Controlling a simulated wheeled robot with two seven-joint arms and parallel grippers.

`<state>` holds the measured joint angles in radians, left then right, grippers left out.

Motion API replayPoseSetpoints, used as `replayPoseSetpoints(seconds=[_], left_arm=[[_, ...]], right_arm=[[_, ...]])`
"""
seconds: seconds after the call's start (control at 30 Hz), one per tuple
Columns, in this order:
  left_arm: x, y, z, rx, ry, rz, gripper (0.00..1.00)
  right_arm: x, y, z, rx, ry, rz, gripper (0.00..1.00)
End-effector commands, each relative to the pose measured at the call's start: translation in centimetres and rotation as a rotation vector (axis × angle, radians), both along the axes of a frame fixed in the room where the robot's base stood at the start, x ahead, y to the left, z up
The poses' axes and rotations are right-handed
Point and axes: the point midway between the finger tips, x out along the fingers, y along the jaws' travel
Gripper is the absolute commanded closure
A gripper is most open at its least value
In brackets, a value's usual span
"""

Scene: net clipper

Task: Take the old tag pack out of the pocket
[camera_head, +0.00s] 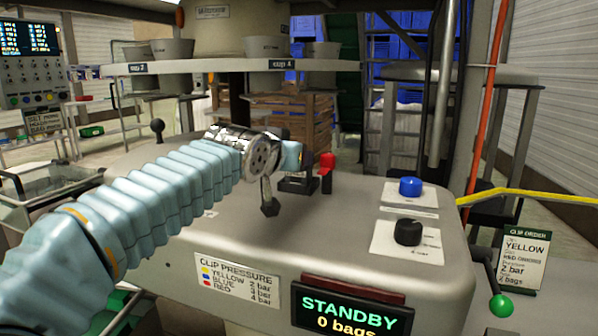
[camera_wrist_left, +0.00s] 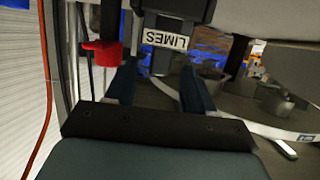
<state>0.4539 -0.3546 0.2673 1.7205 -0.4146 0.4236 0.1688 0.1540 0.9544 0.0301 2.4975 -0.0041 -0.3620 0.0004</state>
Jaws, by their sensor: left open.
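My left gripper (camera_head: 286,160) reaches in from the left above the machine top. In the left wrist view its two fingers (camera_wrist_left: 158,88) are apart, with clear space between them. A white label reading LIMES (camera_wrist_left: 166,40) sits just beyond the fingertips, on or beside a dark block that I take for the tag pocket (camera_wrist_left: 178,10). I cannot tell pack from pocket there. In the head view the black pocket (camera_head: 297,185) stands on the machine top, partly hidden behind my gripper. No contact between fingers and pack is visible. My right gripper is out of view.
A red lever (camera_head: 327,164) stands right beside the pocket; it also shows in the left wrist view (camera_wrist_left: 102,52). A blue button (camera_head: 410,187) and a black knob (camera_head: 407,232) are further right. The display (camera_head: 350,312) reads STANDBY, 0 bags. A clip order card (camera_head: 525,258) stands at right.

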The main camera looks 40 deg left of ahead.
Motion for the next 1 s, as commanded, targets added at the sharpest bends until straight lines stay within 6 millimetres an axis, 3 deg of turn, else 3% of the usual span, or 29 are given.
replayPoseSetpoints(seconds=[0.2,0.5,0.83,1.0], left_arm=[[3.1,1.0,-0.8,-0.001,0.003,0.0,0.47],[3.6,1.1,-1.0,0.001,0.0,-0.001,0.48],[3.6,1.1,-1.0,0.001,0.0,-0.001,0.99],[3.6,1.1,-1.0,0.001,-0.001,-0.001,1.0]], right_arm=[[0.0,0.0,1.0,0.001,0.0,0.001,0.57],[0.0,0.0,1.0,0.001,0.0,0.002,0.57],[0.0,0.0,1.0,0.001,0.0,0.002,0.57],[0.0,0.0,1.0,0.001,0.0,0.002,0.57]])
